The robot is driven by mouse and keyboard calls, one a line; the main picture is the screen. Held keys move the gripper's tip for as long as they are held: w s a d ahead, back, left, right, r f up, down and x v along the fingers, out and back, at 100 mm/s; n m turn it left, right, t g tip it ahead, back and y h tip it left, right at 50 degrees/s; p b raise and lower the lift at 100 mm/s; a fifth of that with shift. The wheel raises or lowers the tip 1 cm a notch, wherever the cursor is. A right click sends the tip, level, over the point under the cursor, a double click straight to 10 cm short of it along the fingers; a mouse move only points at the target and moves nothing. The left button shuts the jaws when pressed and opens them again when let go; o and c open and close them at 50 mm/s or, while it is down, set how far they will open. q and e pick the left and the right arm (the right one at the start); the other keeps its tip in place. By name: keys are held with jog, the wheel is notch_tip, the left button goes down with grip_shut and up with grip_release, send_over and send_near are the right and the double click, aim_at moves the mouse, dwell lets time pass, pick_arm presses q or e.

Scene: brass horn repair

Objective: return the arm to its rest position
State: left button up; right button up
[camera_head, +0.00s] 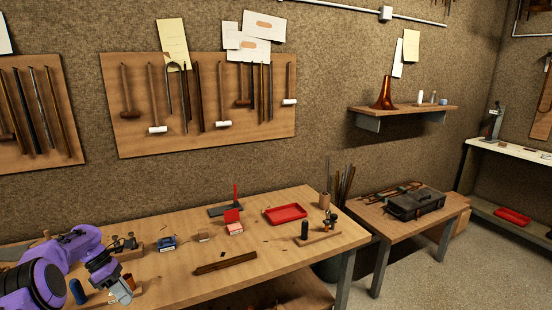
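My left arm, purple with a grey wrist, comes in from the lower left. Its gripper (121,291) points down over the left front part of the wooden workbench (180,285). The fingers are small and partly hidden, so I cannot tell whether they are open or shut, or whether they hold anything. My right arm and gripper are not in view.
On the bench are a red tray (285,214), a red box (233,221), a blue box (166,243), a wooden bar (225,263) and a small stand (318,237). A side table (380,220) with a black case (415,203) stands right. The bench's front middle is mostly clear.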

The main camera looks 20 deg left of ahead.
pick_arm(q)
jog(key=d+f+m+y+b, duration=0.35)
jog(key=d+f+m, duration=0.25)
jog(key=d+f, duration=1.6)
jog(key=s+d+f+m+y+b, duration=0.1)
jog(key=s+d+f+m+y, duration=0.1)
jog(key=s+d+f+m, duration=0.3)
jog(key=s+d+f+m+y+b, duration=0.1)
jog(key=s+f+m, duration=0.15)
jog(key=s, duration=0.45)
jog(key=s+r+m+t+y+b, duration=0.1)
jog(key=s+r+m, duration=0.1)
jog(key=s, duration=0.4)
jog(key=s+d+r+m+t+y+b, duration=0.1)
jog(key=s+r+m+t+y, duration=0.1)
jog(key=s+m, duration=0.3)
jog(key=shift+s+r, duration=0.55)
jog(key=shift+s, duration=0.35)
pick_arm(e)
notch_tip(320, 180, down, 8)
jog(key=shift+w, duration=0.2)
